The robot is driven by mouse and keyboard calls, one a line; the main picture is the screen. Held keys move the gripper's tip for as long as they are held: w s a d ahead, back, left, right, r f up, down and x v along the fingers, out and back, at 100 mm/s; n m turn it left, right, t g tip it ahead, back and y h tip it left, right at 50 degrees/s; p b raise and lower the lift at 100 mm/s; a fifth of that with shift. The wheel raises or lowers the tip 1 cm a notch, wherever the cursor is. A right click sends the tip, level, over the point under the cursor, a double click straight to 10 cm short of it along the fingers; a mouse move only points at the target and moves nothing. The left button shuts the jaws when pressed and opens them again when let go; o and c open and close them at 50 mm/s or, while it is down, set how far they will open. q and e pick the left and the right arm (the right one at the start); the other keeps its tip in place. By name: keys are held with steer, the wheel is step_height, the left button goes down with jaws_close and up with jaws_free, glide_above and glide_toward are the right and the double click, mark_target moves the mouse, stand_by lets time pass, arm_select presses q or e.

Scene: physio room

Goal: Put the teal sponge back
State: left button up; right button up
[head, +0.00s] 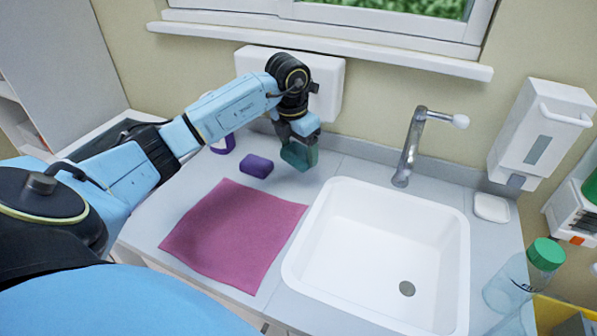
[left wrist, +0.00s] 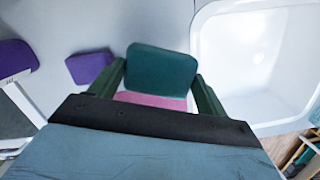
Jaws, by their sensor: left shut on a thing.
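The teal sponge (head: 299,156) is between the fingers of my left gripper (head: 298,146), over the counter left of the sink's far corner. In the left wrist view the teal sponge (left wrist: 162,68) sits between the two dark green fingers of my left gripper (left wrist: 157,82), which is shut on it. I cannot tell whether the sponge touches the counter. A purple sponge (head: 257,166) lies on the counter to its left; it also shows in the left wrist view (left wrist: 88,67). My right gripper is not in view.
A pink cloth (head: 235,235) lies flat on the counter in front. The white sink (head: 380,250) is empty, with a tap (head: 410,145) behind it. A white dish (head: 491,207) sits right of the tap. A green-capped bottle (head: 525,275) stands at the right. A white wall box (head: 325,85) is behind my gripper.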

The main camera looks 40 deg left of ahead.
mark_target(296, 153)
arm_select(q)
step_height(296, 153, down, 8)
steer(key=shift+r, duration=0.25)
steer(key=shift+f, duration=0.1)
steer(key=o, duration=0.9)
steer(key=r, duration=0.4)
steer(key=s+r, duration=0.1)
steer(key=r, duration=0.7)
steer(key=shift+s, duration=0.4)
